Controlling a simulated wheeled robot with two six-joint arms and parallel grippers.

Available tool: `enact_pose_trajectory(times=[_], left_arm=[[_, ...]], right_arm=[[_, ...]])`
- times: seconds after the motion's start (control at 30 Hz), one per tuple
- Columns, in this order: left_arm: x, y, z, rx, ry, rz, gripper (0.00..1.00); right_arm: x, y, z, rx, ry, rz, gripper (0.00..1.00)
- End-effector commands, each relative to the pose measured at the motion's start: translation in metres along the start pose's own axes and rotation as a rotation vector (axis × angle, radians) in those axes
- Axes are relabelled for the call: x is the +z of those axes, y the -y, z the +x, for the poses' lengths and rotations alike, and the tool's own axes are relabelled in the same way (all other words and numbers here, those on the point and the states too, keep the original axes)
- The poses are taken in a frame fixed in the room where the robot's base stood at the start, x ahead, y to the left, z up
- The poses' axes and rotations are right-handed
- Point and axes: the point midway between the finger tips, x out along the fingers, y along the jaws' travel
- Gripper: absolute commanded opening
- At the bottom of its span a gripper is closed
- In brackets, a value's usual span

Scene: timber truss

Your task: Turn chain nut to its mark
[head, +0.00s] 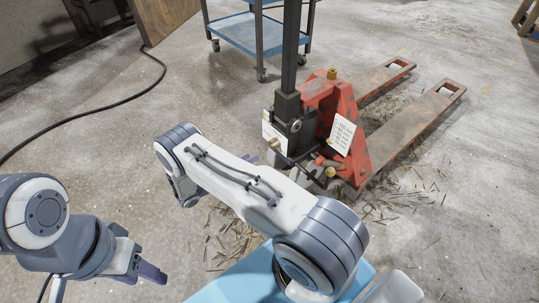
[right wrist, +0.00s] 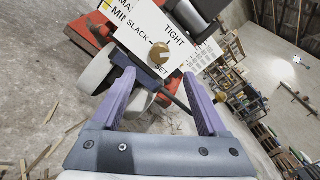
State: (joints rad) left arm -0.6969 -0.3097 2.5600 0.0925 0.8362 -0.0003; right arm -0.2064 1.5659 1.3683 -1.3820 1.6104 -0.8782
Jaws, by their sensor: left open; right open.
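My right gripper (right wrist: 158,77) is open. Its two purple fingers point at the nut, which appears between and just beyond their tips; I cannot tell whether they touch. In the head view my right arm mostly hides this gripper; a purple finger (head: 250,159) shows beside the red pallet truck (head: 336,98). My left gripper (head: 143,268) is open and empty at lower left.
A dark rod (right wrist: 150,66) lies close behind the fingers. A second printed card (head: 342,133) is on the truck. A blue cart (head: 250,35) stands behind. A black cable (head: 95,110) crosses the floor at left. Straw litters the floor around the truck; open concrete lies at left.

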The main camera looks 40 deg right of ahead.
Motion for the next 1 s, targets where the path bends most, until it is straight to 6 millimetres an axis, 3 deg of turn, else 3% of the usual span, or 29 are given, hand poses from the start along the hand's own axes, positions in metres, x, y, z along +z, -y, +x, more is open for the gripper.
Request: enact_pose_trajectory(times=[0.6,1.0], left_arm=[[0.002,0.002,0.033,0.0,0.0,0.0,0.5],[0.002,0.003,0.034,0.0,0.0,0.0,0.5]], right_arm=[[-0.002,-0.001,0.094,-0.001,-0.001,-0.001,0.77],[-0.001,0.0,0.103,0.0,0.0,-0.001,0.77]])
